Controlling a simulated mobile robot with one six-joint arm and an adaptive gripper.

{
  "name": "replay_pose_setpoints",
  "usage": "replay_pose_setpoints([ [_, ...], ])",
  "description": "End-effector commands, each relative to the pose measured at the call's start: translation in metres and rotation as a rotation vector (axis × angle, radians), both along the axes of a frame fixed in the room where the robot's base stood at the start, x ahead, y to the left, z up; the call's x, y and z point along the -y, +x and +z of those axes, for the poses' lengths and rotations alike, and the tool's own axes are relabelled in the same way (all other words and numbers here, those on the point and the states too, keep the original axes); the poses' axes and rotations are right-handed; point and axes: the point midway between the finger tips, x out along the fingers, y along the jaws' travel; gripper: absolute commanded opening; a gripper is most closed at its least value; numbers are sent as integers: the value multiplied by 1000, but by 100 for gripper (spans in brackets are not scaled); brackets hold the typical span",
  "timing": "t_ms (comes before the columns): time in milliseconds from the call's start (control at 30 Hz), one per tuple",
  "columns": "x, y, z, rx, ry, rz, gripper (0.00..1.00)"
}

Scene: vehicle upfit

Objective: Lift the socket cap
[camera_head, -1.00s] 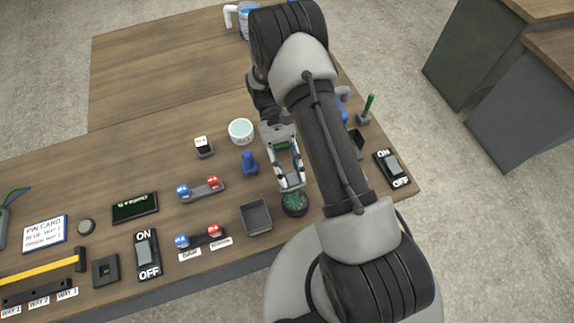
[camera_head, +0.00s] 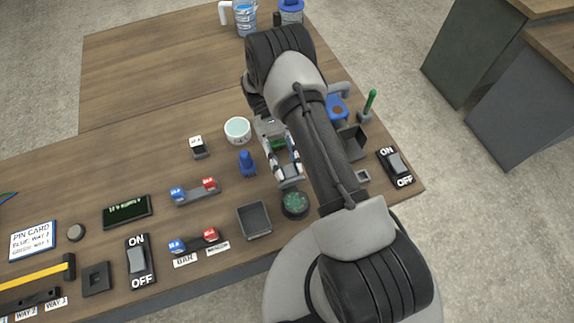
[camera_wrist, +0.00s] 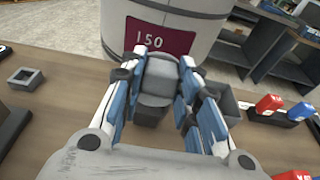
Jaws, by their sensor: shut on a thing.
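My gripper (camera_wrist: 153,88) is shut on a grey, block-like piece that I take to be the socket cap (camera_wrist: 157,80). The piece sits between the blue-padded fingers in the wrist view, with a darker grey part (camera_wrist: 150,115) below it. I cannot tell whether the two are joined or whether the piece is clear of the table. In the head view my gripper (camera_head: 288,178) points down near the table's front edge, just behind a round dark dish with green contents (camera_head: 295,204). The fingers and my arm partly hide the held piece there.
An open grey tray (camera_head: 254,220) stands to the left of the dish, and a blue peg (camera_head: 247,163) left of my gripper. A white cup (camera_head: 237,130) is behind. To the right are a small square socket (camera_head: 362,177), a dark bin (camera_head: 353,142) and an ON/OFF switch (camera_head: 395,166).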

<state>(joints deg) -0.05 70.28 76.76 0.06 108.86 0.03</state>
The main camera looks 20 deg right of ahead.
Motion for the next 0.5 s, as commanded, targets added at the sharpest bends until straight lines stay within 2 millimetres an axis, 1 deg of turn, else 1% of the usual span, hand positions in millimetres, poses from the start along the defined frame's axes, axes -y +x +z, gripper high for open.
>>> replay_pose_setpoints([
  [33,0,0,-1,1,0,0,0],
  [67,0,0,-1,1,0,0,30],
  [367,0,0,-1,0,0,0,50],
  [500,0,0,-1,0,0,0,50],
])
